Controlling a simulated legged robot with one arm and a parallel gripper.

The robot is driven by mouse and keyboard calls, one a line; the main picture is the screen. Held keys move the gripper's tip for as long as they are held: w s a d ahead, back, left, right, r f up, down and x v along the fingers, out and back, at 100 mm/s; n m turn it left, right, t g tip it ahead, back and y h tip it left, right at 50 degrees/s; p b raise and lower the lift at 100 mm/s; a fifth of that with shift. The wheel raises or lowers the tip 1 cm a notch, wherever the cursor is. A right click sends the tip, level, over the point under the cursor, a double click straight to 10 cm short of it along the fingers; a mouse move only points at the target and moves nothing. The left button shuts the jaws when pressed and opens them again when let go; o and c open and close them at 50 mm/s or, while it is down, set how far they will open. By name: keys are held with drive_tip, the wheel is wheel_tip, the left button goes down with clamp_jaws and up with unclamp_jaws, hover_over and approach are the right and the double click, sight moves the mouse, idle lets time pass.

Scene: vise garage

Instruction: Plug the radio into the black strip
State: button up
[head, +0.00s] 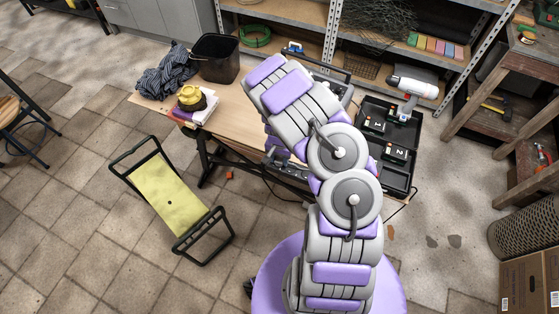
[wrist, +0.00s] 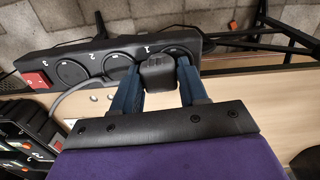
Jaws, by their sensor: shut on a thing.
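In the wrist view my gripper (wrist: 156,66) is shut on a black plug (wrist: 157,75) between its two blue fingers. The plug is at the front edge of the black strip (wrist: 107,62), just by socket 1. I cannot tell if its pins touch the socket. The strip has round sockets marked 1, 2 and 3 and a red switch (wrist: 35,80) at its left end. In the head view the strip (head: 290,172) shows partly at the table's near edge, behind my arm. A dark object with a handle (head: 322,66), perhaps the radio, is mostly hidden by my arm.
The wooden table (head: 240,112) also holds a black bin (head: 215,58), cloth (head: 165,73) and a yellow item (head: 191,98). An open black case (head: 399,178) with batteries and a drill (head: 412,87) lie at right. A grey cable (wrist: 75,90) runs beside the strip. A folding stool (head: 172,200) stands on the floor.

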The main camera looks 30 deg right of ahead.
sight(280, 160)
drive_tip(key=shift+r, duration=0.45)
drive_tip(key=r, duration=0.1)
drive_tip(key=r+p, duration=0.1)
drive_tip(key=r, duration=0.1)
drive_tip(key=shift+s+a, duration=0.1)
drive_tip(key=shift+s, duration=0.15)
drive_tip(key=s+a+r+p, duration=0.1)
drive_tip(key=s+a, duration=0.3)
drive_tip(key=s, duration=1.1)
drive_tip(key=shift+a+p, duration=0.15)
drive_tip(key=shift+p, duration=0.2)
drive_tip(key=shift+w+r, duration=0.1)
drive_tip(key=shift+w, duration=0.05)
